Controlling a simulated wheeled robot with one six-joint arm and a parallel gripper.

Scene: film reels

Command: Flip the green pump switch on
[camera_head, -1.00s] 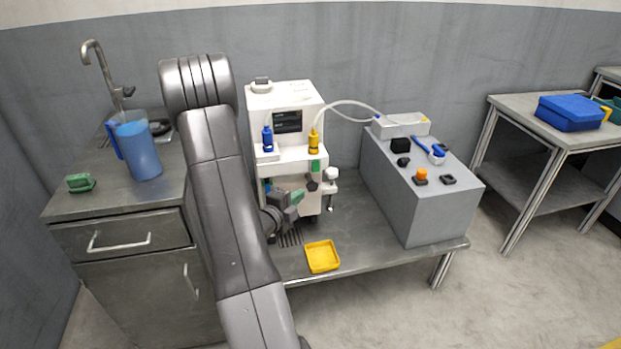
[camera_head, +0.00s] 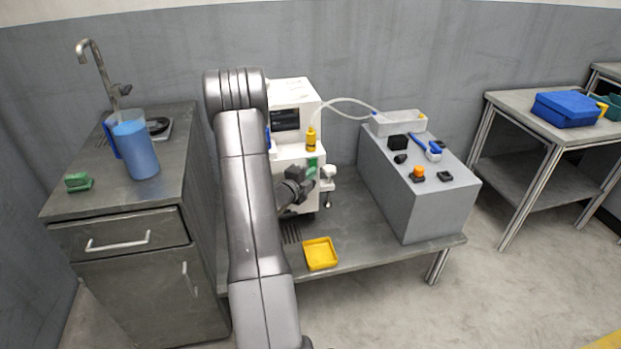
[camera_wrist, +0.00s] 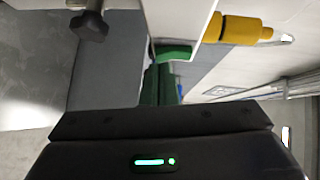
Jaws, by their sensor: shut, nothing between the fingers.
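The white pump machine (camera_head: 296,93) stands on the metal bench behind my arm. Its green switch (camera_head: 312,161) shows on the front, below the yellow-capped fitting (camera_head: 311,140). In the wrist view a green part that looks like the switch (camera_wrist: 174,51) is on the white housing, just beyond my fingers. My gripper (camera_head: 311,173) has green fingertips, is shut and empty, and is at the machine's front, close under the switch. It also shows in the wrist view (camera_wrist: 157,83). I cannot tell whether the fingertips touch the switch. My arm hides the machine's left side.
A yellow tray (camera_head: 320,254) lies on the bench below my gripper. A white knob (camera_head: 328,172) sits just right of the fingertips. A grey box (camera_head: 416,200) stands to the right, with a clear tube (camera_head: 350,100) running to the machine. A blue pitcher (camera_head: 136,150) is left.

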